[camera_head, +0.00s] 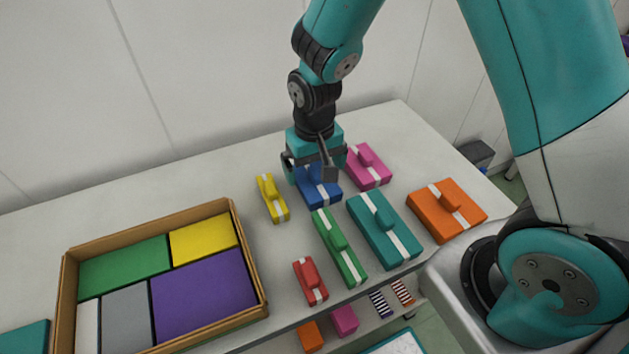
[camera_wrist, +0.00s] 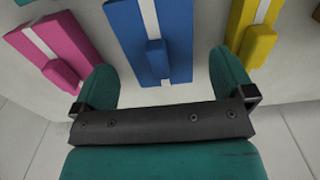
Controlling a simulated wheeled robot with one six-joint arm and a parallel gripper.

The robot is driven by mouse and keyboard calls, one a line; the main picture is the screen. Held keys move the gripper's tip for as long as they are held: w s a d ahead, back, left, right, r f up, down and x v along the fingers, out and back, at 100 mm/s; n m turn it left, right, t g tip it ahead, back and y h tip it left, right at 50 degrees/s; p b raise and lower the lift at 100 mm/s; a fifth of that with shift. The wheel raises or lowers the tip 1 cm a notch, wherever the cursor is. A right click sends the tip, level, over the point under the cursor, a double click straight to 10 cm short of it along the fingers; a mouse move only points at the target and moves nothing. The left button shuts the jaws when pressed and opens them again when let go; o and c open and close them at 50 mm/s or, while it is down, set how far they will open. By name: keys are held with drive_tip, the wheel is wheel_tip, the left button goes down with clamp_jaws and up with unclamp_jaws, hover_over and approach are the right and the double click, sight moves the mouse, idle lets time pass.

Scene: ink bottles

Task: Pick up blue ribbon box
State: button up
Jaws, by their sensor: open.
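The blue ribbon box (camera_head: 318,189) lies on the white table with a white stripe along it and a raised block on top. In the head view my gripper (camera_head: 316,168) is above its far end and hides part of it. In the wrist view the blue box (camera_wrist: 171,40) lies ahead, between the lines of the two fingers. My gripper (camera_wrist: 165,85) is open and empty, with a teal finger on each side and clear space between them.
A pink box (camera_head: 368,168) lies right of the blue one and a yellow box (camera_head: 271,199) left. Green (camera_head: 340,247), teal (camera_head: 383,228), orange (camera_head: 447,209) and red (camera_head: 310,281) boxes lie nearer. A tray (camera_head: 238,228) of coloured blocks stands left.

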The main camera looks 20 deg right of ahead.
sight(315, 171)
wheel_tip(315, 171, down, 4)
drive_tip(key=shift+f, duration=0.1)
drive_tip(key=c, duration=0.9)
